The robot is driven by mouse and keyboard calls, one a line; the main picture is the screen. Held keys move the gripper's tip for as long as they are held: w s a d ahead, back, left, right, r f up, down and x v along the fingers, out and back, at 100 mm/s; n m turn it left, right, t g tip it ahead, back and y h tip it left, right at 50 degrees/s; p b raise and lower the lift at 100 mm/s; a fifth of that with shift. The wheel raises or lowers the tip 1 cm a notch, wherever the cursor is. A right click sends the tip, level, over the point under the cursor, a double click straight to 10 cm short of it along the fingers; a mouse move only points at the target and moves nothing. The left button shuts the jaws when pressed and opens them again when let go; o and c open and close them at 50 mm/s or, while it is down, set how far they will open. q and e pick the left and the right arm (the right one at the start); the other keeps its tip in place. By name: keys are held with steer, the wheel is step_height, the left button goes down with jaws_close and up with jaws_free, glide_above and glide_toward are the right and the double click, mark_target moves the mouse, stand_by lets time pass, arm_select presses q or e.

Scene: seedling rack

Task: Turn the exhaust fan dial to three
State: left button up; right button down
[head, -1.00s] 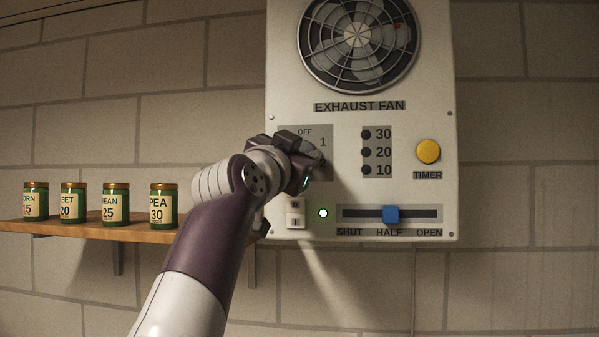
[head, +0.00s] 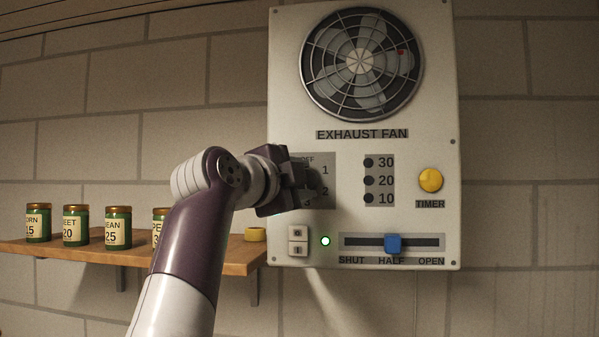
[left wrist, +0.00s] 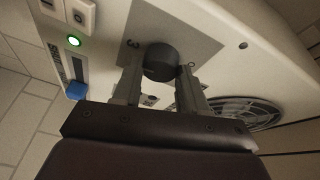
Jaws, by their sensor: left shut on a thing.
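The exhaust fan dial (left wrist: 160,62) is a dark round knob on a grey label plate (left wrist: 190,30) of the white control panel. My left gripper (left wrist: 160,82) has one finger on each side of the dial and is shut on it. In the head view the gripper (head: 300,181) covers most of the dial. In the wrist view the 3 shows beside the dial. I cannot tell where the dial points. My right gripper is not in view.
The fan (head: 361,64) sits above. A timer button (head: 430,180), a blue slider (head: 393,243) at HALF, a lit green lamp (head: 325,241) and a white switch (head: 298,240) are near. Jars (head: 118,229) and a yellow ring (head: 256,234) rest on the shelf (head: 120,255) at left.

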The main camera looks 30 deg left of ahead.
arm_select(q)
steer(key=shift+m+p, duration=0.35)
steer(key=shift+m, duration=0.15)
steer(key=o, duration=1.1)
steer(key=shift+c, duration=0.2)
steer(key=shift+w+a, duration=0.1)
steer(key=shift+w, duration=0.05)
steer(key=s+p, duration=0.5)
steer(key=s, duration=0.7)
steer(key=shift+s+a+p, duration=0.15)
steer(key=shift+s+p, duration=0.1)
steer(key=shift+p, duration=0.1)
